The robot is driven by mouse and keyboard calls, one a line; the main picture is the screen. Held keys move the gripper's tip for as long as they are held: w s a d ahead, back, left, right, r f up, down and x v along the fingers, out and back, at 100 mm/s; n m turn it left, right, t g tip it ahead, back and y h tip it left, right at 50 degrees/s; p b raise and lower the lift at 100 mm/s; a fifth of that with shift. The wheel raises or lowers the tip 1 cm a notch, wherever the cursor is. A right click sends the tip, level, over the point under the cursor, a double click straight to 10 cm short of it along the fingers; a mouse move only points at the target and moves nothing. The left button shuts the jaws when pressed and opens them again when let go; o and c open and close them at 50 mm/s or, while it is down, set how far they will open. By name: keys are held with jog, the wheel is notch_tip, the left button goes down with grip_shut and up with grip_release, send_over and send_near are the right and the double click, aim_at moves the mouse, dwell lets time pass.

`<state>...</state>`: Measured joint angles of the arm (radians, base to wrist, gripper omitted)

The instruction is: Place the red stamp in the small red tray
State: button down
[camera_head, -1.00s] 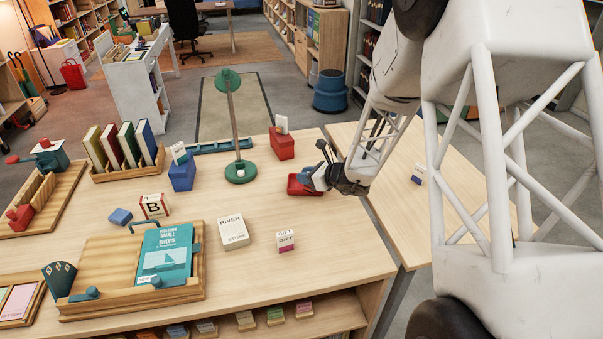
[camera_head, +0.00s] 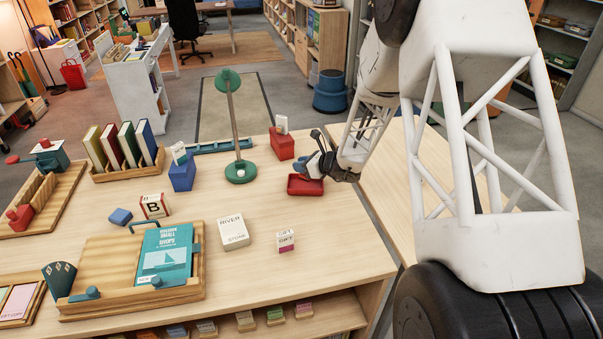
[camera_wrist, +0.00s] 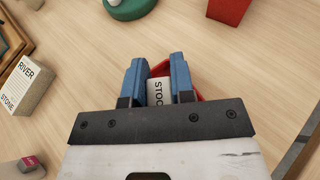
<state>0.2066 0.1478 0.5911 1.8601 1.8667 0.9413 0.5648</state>
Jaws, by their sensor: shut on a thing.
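The small red tray (camera_head: 306,188) lies on the table near its right edge, and part of its rim shows around the fingers in the wrist view (camera_wrist: 199,94). My gripper (camera_head: 309,166) is at the tray's far side in the head view, seemingly over it. In the wrist view its blue fingers (camera_wrist: 155,68) are shut on a white block (camera_wrist: 158,91) lettered "STOC", the rest of the word covered. I see no red on this block from here. Whether it touches the tray is hidden.
A red box (camera_head: 281,146) holding a white card stands behind the tray. A green-based lamp (camera_head: 241,172) stands to its left. A block lettered "GIFT" (camera_head: 285,240) and a white "RIVER STONE" box (camera_head: 233,231) are nearer. Bare tabletop lies between them and the tray.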

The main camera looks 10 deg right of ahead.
jog(key=shift+f, duration=1.7)
jog(key=shift+f, duration=0.15)
jog(key=c, duration=1)
grip_release()
jog(key=shift+o, duration=0.2)
jog(key=shift+s+d+r, duration=0.35)
jog(key=shift+d+r, duration=0.05)
jog(key=v, duration=1.1)
